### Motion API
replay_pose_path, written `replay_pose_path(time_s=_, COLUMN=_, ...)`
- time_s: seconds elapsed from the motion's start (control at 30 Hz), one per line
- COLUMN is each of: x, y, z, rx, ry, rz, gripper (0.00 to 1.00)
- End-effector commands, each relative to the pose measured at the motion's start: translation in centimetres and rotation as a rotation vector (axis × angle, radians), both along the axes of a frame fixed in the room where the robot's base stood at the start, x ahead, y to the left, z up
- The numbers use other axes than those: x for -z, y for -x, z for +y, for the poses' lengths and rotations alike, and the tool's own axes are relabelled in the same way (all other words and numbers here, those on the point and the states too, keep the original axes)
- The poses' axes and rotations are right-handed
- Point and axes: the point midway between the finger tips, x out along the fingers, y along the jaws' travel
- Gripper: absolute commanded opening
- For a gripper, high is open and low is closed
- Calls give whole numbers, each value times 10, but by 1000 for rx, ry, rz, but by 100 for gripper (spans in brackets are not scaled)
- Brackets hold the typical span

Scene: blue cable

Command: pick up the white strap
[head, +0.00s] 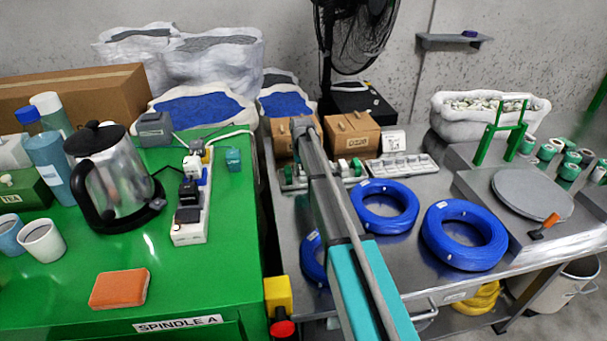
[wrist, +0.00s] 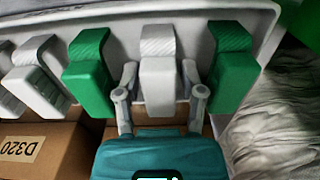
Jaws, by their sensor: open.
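A white strap (wrist: 159,75) with a ribbed top hangs over the wall of a light grey holder (wrist: 140,30) in the wrist view. Green straps flank it on the left (wrist: 88,75) and right (wrist: 232,70). My gripper (wrist: 159,95) is open, with one finger on each side of this white strap, in the gaps beside the green ones. I cannot tell whether the fingers touch it. Two more white straps stand further left, one of them here (wrist: 42,78). In the head view my arm covers much of the strap row, where green and white pieces (head: 355,166) show beside it.
A cardboard box (wrist: 40,155) labelled D320 is close by at lower left of the wrist view. In the head view, blue cable coils (head: 465,235) lie on the grey metal table (head: 400,270). A green bench (head: 200,270) with a kettle (head: 110,175) stands left.

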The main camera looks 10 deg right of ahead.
Motion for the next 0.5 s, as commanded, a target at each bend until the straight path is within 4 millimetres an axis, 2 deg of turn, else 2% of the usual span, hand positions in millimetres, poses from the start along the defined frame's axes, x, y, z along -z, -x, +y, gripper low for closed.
replay_pose_path(time_s=0.47, x=0, y=0, z=0, rx=0, ry=0, rz=0, gripper=51)
replay_pose_path(time_s=0.5, x=0, y=0, z=0, rx=0, ry=0, rz=0, gripper=44)
